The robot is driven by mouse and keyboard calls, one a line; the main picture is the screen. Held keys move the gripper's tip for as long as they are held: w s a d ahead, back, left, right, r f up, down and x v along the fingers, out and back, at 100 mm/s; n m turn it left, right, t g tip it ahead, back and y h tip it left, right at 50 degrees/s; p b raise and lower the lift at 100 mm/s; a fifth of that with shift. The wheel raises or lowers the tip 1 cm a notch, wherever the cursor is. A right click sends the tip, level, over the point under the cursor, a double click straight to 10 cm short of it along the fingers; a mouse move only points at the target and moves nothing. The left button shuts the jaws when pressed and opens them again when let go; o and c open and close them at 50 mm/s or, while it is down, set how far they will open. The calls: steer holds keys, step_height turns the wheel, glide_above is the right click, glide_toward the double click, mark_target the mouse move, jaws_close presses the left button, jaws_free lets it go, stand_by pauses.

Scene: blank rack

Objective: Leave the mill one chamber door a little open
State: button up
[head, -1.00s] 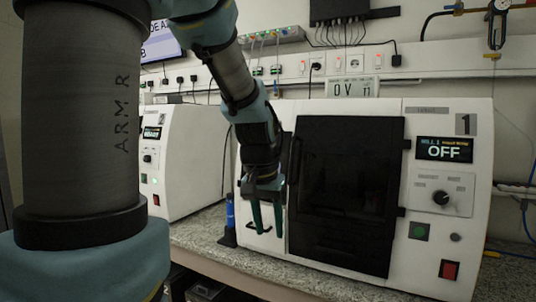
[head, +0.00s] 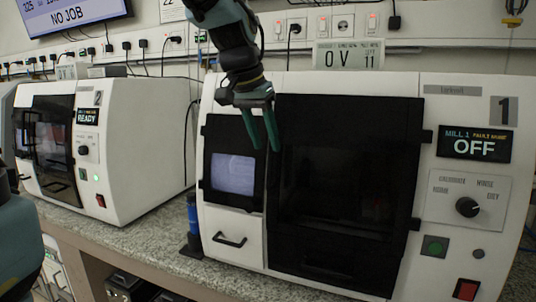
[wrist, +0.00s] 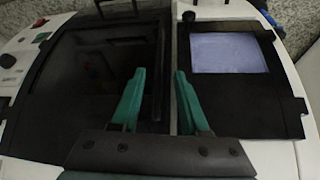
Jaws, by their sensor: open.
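Mill one is the white machine (head: 445,90) marked 1, with its display reading OFF. Its chamber door (head: 345,170) is a large dark panel in a black frame. It looks shut in the head view, though a small gap could not be told. In the wrist view the door (wrist: 95,75) fills the left half. My gripper (head: 263,146) has green fingers, apart and empty. It hangs in front of the door's upper left edge. In the wrist view the fingertips (wrist: 159,74) lie over the door's edge and the white strip beside it. Contact cannot be told.
Left of the door is a smaller black-framed window (head: 233,174) with a pale pane, above a drawer handle (head: 229,241). Mill two (head: 140,130), reading READY, stands further left. A blue bottle-like thing (head: 193,220) stands between them on the granite bench (head: 150,235).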

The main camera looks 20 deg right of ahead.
mark_target(270, 154)
steer(key=shift+p+x, duration=0.35)
steer(key=shift+x, duration=2.25)
steer(key=shift+s, duration=0.1)
jaws_close()
